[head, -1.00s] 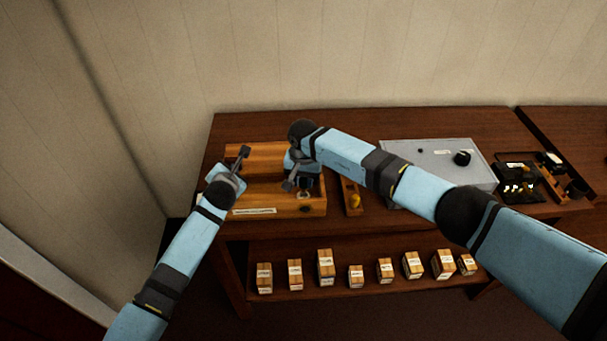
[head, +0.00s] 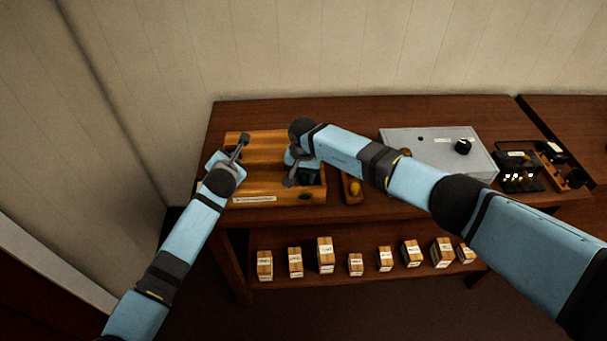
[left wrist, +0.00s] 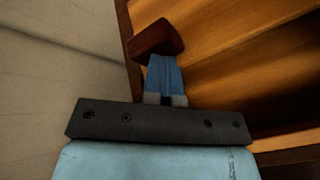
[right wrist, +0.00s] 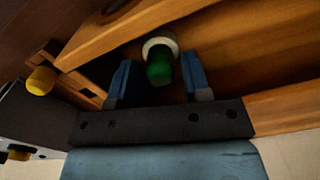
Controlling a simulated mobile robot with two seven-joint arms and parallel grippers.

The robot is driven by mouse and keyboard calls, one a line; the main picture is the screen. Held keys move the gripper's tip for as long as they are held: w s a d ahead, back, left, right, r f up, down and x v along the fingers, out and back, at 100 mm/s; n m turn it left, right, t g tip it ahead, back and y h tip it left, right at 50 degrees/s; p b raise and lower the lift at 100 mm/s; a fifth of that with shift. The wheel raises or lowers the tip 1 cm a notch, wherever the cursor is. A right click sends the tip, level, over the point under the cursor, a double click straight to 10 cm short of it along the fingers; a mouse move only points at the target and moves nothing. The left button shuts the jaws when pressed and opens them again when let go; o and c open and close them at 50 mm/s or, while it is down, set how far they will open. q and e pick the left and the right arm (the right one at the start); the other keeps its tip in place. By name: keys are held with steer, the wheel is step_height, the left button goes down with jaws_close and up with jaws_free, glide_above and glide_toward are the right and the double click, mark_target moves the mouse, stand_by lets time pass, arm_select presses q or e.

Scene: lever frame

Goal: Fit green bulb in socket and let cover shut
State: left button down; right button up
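The green bulb (right wrist: 159,70) stands at a white ring socket (right wrist: 160,46) in the wooden frame (head: 262,150); I cannot tell how deep it sits. My right gripper (right wrist: 160,80) is open, its fingers on either side of the bulb with a small gap to each. I cannot make out the cover.
A small tray with a yellow bulb (head: 355,188) stands just right of the frame. Further right are a grey box with a black knob (head: 462,146) and a black rack (head: 518,178). Several small cartons (head: 325,251) line the lower shelf. The wall is close on the left.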

steer(key=shift+o, duration=0.9)
step_height(320, 180, up, 12)
